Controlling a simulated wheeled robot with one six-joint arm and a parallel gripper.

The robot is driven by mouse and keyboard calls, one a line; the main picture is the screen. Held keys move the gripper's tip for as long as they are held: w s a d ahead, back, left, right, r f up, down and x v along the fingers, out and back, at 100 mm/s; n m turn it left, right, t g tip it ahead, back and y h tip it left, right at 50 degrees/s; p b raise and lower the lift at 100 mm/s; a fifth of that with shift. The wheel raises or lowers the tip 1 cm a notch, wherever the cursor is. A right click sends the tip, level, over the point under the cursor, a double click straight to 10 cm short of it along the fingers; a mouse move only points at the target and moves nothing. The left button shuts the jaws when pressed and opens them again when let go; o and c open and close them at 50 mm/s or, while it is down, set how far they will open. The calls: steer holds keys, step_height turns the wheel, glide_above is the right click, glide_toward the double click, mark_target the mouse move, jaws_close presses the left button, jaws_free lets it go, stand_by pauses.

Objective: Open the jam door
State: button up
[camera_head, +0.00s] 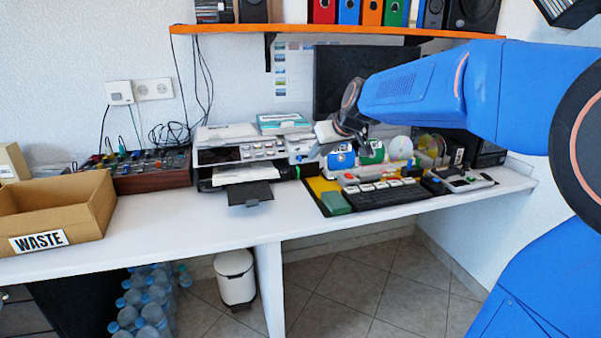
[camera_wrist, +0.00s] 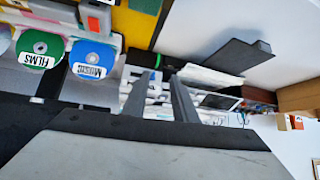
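A white printer (camera_head: 243,152) stands on the desk, with papers on top and a dark tray (camera_head: 250,193) sticking out at its front. I cannot make out for certain which panel is the jam door, or whether it is open. My gripper (camera_head: 316,148) is at the printer's right end, in front of the shelf area. In the wrist view its two dark fingers (camera_wrist: 159,98) are apart with nothing visibly held between them. Beyond them are the printer's white parts (camera_wrist: 209,78) and the dark tray (camera_wrist: 235,57). The fingers partly hide the printer there; contact cannot be told.
A keyboard (camera_head: 385,194) and a green block (camera_head: 335,203) lie in front. A WASTE box (camera_head: 85,208) is at left. An orange shelf (camera_head: 300,30) hangs above.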

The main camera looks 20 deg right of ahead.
steer(key=w, duration=0.1)
glide_toward(307, 172)
steer(key=w+a+f, duration=0.2)
steer(key=a+f, duration=0.1)
steer(key=w+a+f, duration=0.1)
steer(key=a, duration=0.1)
steer(key=shift+f, duration=0.2)
stand_by(0.3)
jaws_close()
stand_by(1.3)
